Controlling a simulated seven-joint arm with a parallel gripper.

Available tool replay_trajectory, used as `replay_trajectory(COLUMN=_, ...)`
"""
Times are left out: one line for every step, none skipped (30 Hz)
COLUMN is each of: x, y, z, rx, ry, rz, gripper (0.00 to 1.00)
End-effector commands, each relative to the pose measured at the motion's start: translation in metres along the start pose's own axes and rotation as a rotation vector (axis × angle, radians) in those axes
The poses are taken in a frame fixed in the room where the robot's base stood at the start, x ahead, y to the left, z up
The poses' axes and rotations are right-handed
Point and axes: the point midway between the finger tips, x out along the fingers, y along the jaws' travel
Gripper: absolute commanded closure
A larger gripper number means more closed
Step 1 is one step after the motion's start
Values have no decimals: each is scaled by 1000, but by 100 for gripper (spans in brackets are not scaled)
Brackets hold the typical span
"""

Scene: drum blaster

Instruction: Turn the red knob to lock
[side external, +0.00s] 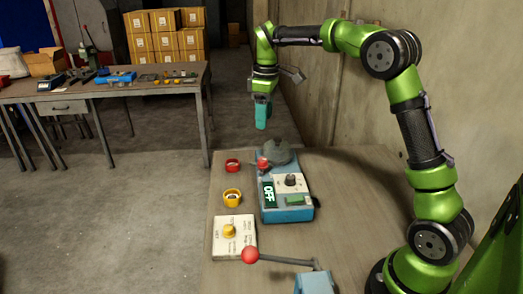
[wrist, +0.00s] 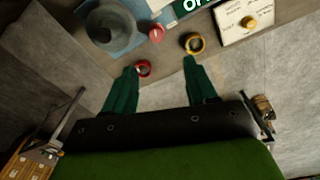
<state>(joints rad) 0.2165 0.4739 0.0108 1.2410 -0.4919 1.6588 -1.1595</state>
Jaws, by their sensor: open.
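A small red knob (side external: 262,163) is at the far end of a blue box (side external: 290,213), beside a grey cone-like piece (side external: 279,152). The box has a dial and a display reading OFF. The red knob also shows in the wrist view (wrist: 156,33), near the top. A red ball (side external: 250,255) tips a lever nearer the camera; I cannot tell which red part is the lock knob. My gripper (side external: 262,118) is open and empty, pointing down, above and beyond the box. In the wrist view its green fingers (wrist: 160,68) are spread apart, touching nothing visible.
A red ring-like piece (side external: 232,165) and a yellow one (side external: 232,196) lie left of the box. A white panel (side external: 234,240) with a yellow knob is nearer. A wall stands at right. A cluttered second table (side external: 180,90) is at back left.

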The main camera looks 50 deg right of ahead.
Motion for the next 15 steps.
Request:
replay_trajectory(x=3, y=13, z=-7, rx=-85, ry=-23, rz=-10, gripper=43)
replay_trajectory(x=2, y=18, z=-9, rx=-138, ry=-33, rz=-14, gripper=43)
replay_trajectory(x=-2, y=22, z=-11, rx=-206, ry=-41, rz=-19, gripper=43)
replay_trajectory(x=-6, y=24, z=-13, rx=-253, ry=-44, rz=-22, gripper=43)
replay_trajectory(x=-12, y=24, z=-14, rx=-296, ry=-43, rz=-23, gripper=43)
replay_trajectory(x=-20, y=24, z=-14, rx=-347, ry=-40, rz=-22, gripper=43)
replay_trajectory(x=-25, y=23, z=-14, rx=-378, ry=-39, rz=-25, gripper=43)
replay_trajectory(x=-26, y=22, z=-13, rx=-406, ry=-40, rz=-31, gripper=43)
replay_trajectory(x=-26, y=20, z=-11, rx=-437, ry=-45, rz=-44, gripper=43)
replay_trajectory(x=-26, y=18, z=-11, rx=-455, ry=-47, rz=-51, gripper=43)
replay_trajectory(x=-25, y=17, z=-10, rx=-468, ry=-47, rz=-56, gripper=43)
replay_trajectory(x=-24, y=17, z=-10, rx=-483, ry=-47, rz=-60, gripper=43)
replay_trajectory(x=-23, y=17, z=-10, rx=-490, ry=-47, rz=-60, gripper=43)
replay_trajectory(x=-21, y=16, z=-10, rx=-494, ry=-47, rz=-60, gripper=43)
replay_trajectory(x=-17, y=16, z=-10, rx=-496, ry=-48, rz=-61, gripper=43)
